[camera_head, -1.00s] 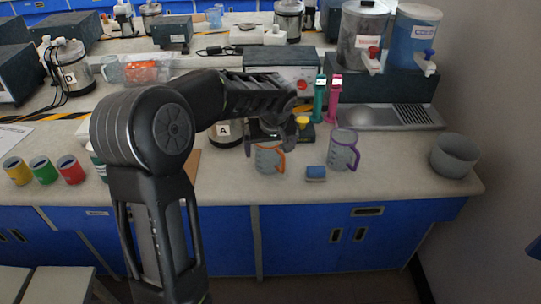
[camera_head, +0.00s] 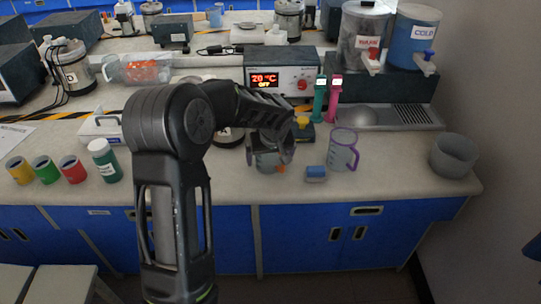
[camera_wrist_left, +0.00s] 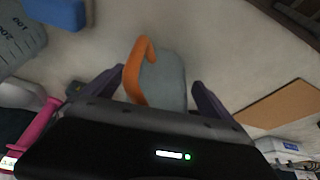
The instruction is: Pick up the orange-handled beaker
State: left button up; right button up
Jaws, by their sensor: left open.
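The orange-handled beaker (camera_head: 267,164) stands on the front part of the bench, mostly hidden behind my left gripper in the head view. In the left wrist view the grey beaker (camera_wrist_left: 165,80) and its orange handle (camera_wrist_left: 138,62) lie between the two fingers. My left gripper (camera_head: 270,155) points down over the beaker, with its fingers (camera_wrist_left: 155,88) spread on either side and a gap showing to the right finger. Whether a finger touches the beaker cannot be told. My right gripper is not in view.
A purple-handled beaker (camera_head: 343,150) and a blue-topped sponge (camera_head: 316,173) stand close to the right. Pink (camera_head: 335,98) and teal (camera_head: 319,98) handled items stand behind. Coloured cups and a green bottle (camera_head: 105,161) stand left.

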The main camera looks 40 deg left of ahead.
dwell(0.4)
pick_arm(q)
jog(key=c, duration=1.5)
